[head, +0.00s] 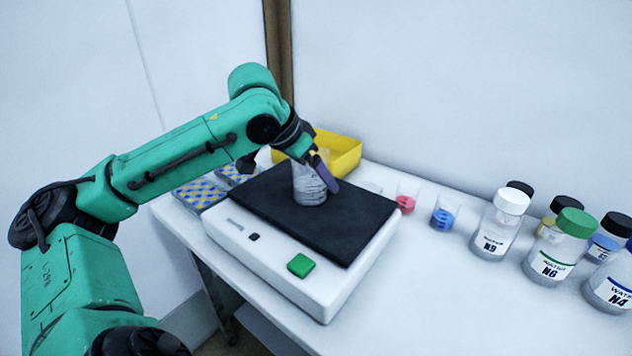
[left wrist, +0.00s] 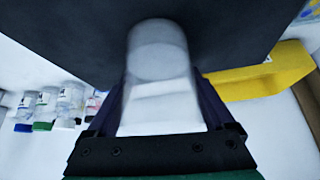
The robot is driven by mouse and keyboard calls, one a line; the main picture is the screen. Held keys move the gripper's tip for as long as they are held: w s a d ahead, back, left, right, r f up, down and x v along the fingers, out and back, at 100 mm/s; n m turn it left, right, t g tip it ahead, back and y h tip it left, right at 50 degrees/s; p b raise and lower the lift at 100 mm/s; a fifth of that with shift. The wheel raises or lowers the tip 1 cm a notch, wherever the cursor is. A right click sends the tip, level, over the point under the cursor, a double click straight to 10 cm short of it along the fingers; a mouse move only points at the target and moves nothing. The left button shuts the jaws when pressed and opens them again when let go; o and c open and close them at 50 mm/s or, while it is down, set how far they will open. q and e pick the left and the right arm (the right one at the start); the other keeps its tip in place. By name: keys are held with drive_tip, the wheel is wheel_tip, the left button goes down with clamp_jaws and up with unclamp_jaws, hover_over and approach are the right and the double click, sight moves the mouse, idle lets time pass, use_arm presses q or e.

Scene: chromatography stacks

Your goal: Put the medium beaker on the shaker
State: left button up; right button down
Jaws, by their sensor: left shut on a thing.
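The medium beaker (head: 309,188) is clear and upright, over the middle of the black top of the shaker (head: 353,224). It looks to be on or just above that surface; I cannot tell whether it touches. My left gripper (head: 322,172) is shut on the beaker and partly hides it. In the left wrist view the beaker (left wrist: 160,80) sits between the two fingers of the left gripper (left wrist: 165,95), with the black shaker top (left wrist: 75,35) beyond it. My right gripper is not in view.
A yellow bin (head: 340,150) stands behind the shaker. Small beakers with red (head: 406,200) and blue (head: 443,217) contents stand to its right. Several labelled bottles, one with a white cap (head: 497,222), stand farther right. Blue-and-yellow patterned racks (head: 200,194) lie at the left.

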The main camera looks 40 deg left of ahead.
use_arm(q)
drive_tip(key=o, duration=1.3)
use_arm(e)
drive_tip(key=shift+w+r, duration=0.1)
use_arm(q)
drive_tip(key=shift+r, duration=0.1)
drive_tip(key=shift+s+r, duration=0.15)
drive_tip(key=shift+r, duration=0.05)
drive_tip(key=v, duration=0.4)
drive_tip(key=p+v, duration=0.1)
drive_tip(key=v, duration=0.6)
drive_tip(key=shift+s+r, duration=0.2)
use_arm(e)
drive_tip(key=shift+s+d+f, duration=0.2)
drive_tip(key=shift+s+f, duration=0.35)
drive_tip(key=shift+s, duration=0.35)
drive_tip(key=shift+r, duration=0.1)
